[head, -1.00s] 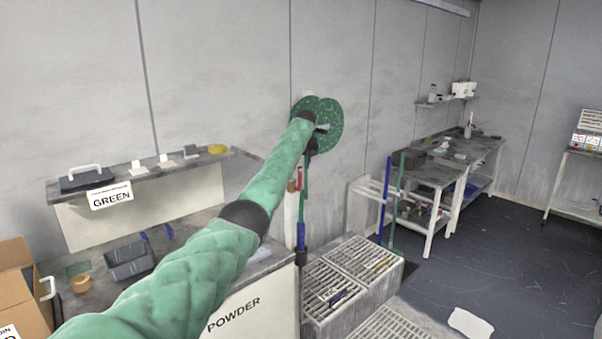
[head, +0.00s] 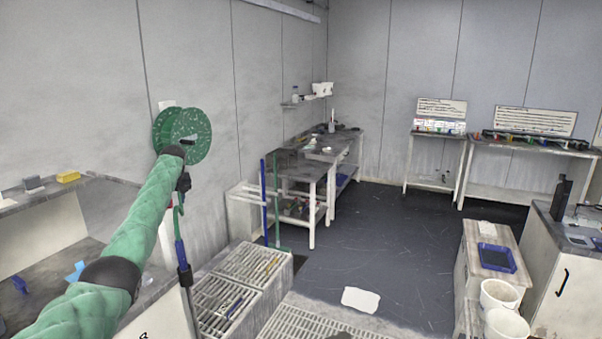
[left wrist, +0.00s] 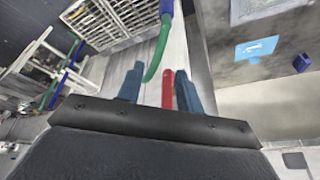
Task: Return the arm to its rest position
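My left arm, in a green quilted sleeve, reaches up from the lower left of the head view. Its end is in front of two green speckled discs (head: 184,135) by the wall; the fingers are hard to make out there. In the left wrist view my left gripper (left wrist: 158,70) has its two blue-grey fingers apart. A narrow red piece (left wrist: 167,90) shows between them near one finger; I cannot tell its depth, and no grip is visible. A green hose (left wrist: 157,55) with a blue part lies just beyond the fingertips. My right gripper is not in view.
A grey-topped bench (head: 55,260) stands below my left arm. Slatted grates (head: 255,262) lie beside it. Worktables (head: 312,165) stand along the wall. A cabinet with a blue tray (head: 497,257) and white buckets (head: 499,295) are at right. The dark floor (head: 390,240) is mostly open.

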